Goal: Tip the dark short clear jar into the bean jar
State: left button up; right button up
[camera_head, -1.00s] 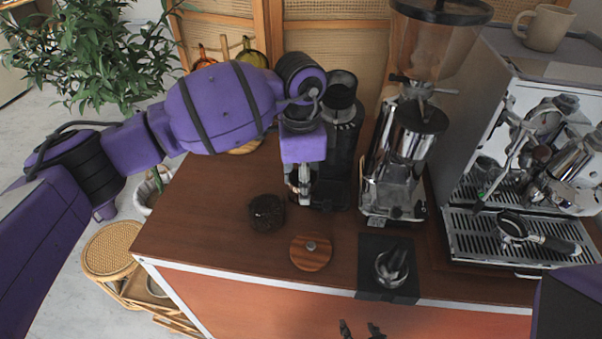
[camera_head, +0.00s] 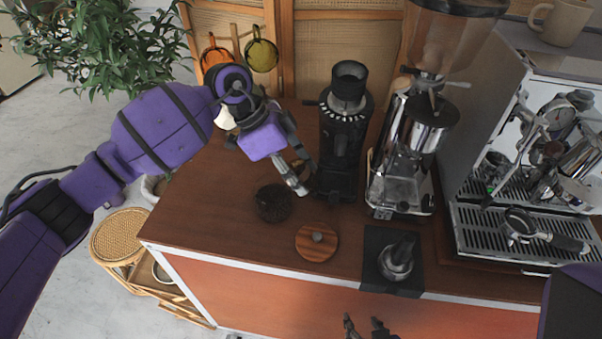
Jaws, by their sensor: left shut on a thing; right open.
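A short clear jar full of dark stuff (camera_head: 273,203) stands upright and open on the wooden counter. Which of the task's two jars it is, I cannot tell for sure. My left gripper (camera_head: 291,172) is above and just behind it, pointing down to the right. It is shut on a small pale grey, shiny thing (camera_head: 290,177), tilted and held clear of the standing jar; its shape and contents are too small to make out. My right gripper (camera_head: 365,326) is open and empty at the bottom edge, in front of the counter.
A round wooden lid (camera_head: 317,242) lies right of the jar. A black grinder (camera_head: 341,140) stands close to my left gripper, with a larger chrome grinder (camera_head: 402,175) beside it. The counter's left front is clear.

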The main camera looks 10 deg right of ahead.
pick_arm(q)
jog(key=shift+w+a+f+g+h, duration=0.2)
jog(key=shift+a+f+h, duration=0.15)
jog(key=shift+a+h, duration=0.35)
jog(key=shift+w+a+f+g+h, duration=0.1)
jog(key=shift+a+f+g+h, duration=0.15)
jog(key=shift+a+h, duration=0.4)
jog(key=shift+f+g+h+b, duration=0.25)
jog(key=shift+h+b, duration=0.3)
jog(key=shift+h, duration=0.1)
pick_arm(e)
jog(key=shift+s+d+f, duration=0.3)
jog(key=shift+s+f, duration=0.5)
pick_arm(q)
jog(key=shift+h+b, duration=0.3)
jog(key=shift+b, duration=0.05)
pick_arm(e)
jog(key=shift+f, duration=0.15)
pick_arm(q)
jog(key=shift+r+b, duration=0.1)
jog(key=shift+b, duration=0.2)
jog(key=shift+w+r+h+b, duration=0.1)
jog(key=shift+r+h+b, duration=0.05)
jog(key=shift+h+b, duration=0.2)
pick_arm(e)
jog(key=shift+s+d+f+g, duration=0.1)
jog(key=shift+s+f+g, duration=0.2)
jog(key=shift+f, duration=0.45)
pick_arm(q)
jog(key=shift+g, duration=0.3)
